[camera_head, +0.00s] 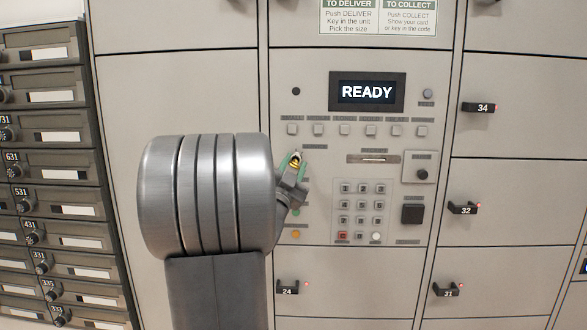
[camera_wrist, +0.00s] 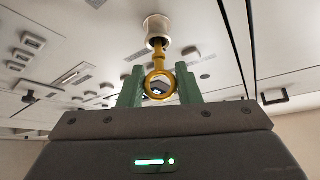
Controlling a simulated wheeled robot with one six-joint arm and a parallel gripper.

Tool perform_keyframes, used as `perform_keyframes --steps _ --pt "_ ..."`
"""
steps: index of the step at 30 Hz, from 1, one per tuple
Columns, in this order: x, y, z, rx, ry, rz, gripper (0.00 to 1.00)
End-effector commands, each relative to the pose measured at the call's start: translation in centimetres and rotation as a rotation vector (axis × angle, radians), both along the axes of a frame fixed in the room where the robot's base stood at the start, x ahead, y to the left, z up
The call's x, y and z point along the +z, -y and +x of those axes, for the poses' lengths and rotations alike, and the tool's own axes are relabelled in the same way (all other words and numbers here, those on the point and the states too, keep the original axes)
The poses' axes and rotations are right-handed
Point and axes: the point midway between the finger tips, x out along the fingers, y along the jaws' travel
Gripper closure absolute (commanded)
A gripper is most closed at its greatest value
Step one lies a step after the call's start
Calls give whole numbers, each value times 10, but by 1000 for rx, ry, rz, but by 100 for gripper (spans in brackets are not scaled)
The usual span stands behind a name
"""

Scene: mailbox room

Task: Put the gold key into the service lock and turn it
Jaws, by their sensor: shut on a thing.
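My gripper (camera_head: 292,172) is at the left part of the control panel, its green fingers shut on the gold key (camera_wrist: 160,80). In the wrist view the key's round bow sits between the fingers (camera_wrist: 160,88), and its shank points away from me to a cream, round lock cylinder (camera_wrist: 157,30) that stands out from the panel. The shank's far end meets the cylinder's face; how deep it goes in I cannot tell. In the head view a bit of the gold key (camera_head: 294,163) shows between the fingers, and my arm hides part of the panel.
The panel has a READY display (camera_head: 366,92), a row of buttons (camera_head: 345,130), a keypad (camera_head: 361,212) and a black square (camera_head: 413,214). Locker doors with black handles (camera_head: 463,208) are at right. Small mailboxes (camera_head: 45,137) line the left.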

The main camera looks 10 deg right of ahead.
Motion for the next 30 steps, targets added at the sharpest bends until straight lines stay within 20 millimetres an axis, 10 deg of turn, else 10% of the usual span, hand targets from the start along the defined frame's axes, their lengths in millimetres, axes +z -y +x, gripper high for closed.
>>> perform_keyframes --steps 30 --pt "0 4 15 0 1 0 91"
